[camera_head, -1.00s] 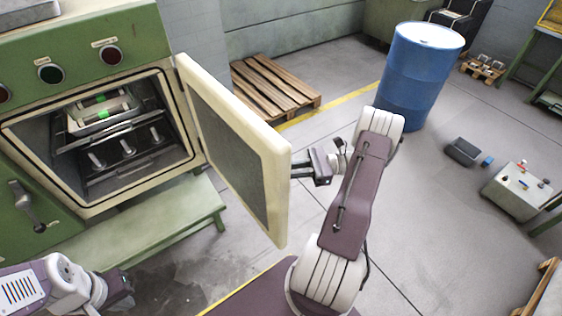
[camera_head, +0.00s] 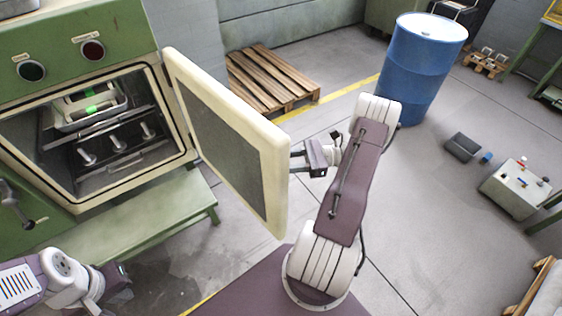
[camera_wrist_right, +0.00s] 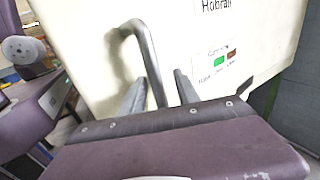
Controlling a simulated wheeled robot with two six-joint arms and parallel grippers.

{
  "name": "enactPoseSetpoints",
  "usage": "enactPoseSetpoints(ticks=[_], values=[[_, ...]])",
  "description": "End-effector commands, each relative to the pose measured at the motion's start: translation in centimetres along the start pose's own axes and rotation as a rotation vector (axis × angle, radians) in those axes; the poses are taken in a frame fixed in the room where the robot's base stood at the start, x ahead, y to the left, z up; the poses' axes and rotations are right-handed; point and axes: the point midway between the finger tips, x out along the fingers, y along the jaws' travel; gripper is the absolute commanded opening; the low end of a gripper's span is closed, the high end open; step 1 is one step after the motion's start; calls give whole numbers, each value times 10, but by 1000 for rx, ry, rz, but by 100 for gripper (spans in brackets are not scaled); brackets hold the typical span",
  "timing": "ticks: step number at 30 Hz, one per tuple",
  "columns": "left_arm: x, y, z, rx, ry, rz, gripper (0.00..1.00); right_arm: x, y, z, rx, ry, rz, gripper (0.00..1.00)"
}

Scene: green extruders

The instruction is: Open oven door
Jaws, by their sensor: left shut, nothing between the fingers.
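The oven (camera_head: 80,30) is a green unit at the left of the head view. Its cream door (camera_head: 225,145) stands swung out wide, with its dark inner panel facing left. Inside the cavity are a metal tray (camera_head: 90,108) with green-marked parts and a rack. My right gripper (camera_head: 300,158) is at the door's outer side near its free edge. In the right wrist view the grey bar handle (camera_wrist_right: 148,55) runs between its two fingers, with a gap visible beside the bar. My left gripper (camera_head: 122,283) is shut and empty at lower left, away from the oven.
A green bench (camera_head: 150,215) runs below the oven. A wooden pallet (camera_head: 270,80) lies behind the door, and a blue drum (camera_head: 420,75) stands behind my right arm. A grey control box (camera_head: 515,190) is at the right. The floor between is mostly clear.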

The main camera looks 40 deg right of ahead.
Motion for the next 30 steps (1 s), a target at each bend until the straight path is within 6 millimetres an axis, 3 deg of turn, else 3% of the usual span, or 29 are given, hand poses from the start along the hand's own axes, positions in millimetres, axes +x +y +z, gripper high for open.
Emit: enactPoseSetpoints(ticks=[7,15,19,30], values=[[4,0,0,0,0,0,0,-8,-1,-2,-2,-1,-2,38],[21,0,2,0,0,0,0,-66,-1,-4,-2,2,-3,38],[25,0,3,0,0,0,0,-84,-2,-3,-1,1,-1,38],[25,0,3,0,0,0,0,-90,-1,0,1,0,1,38]])
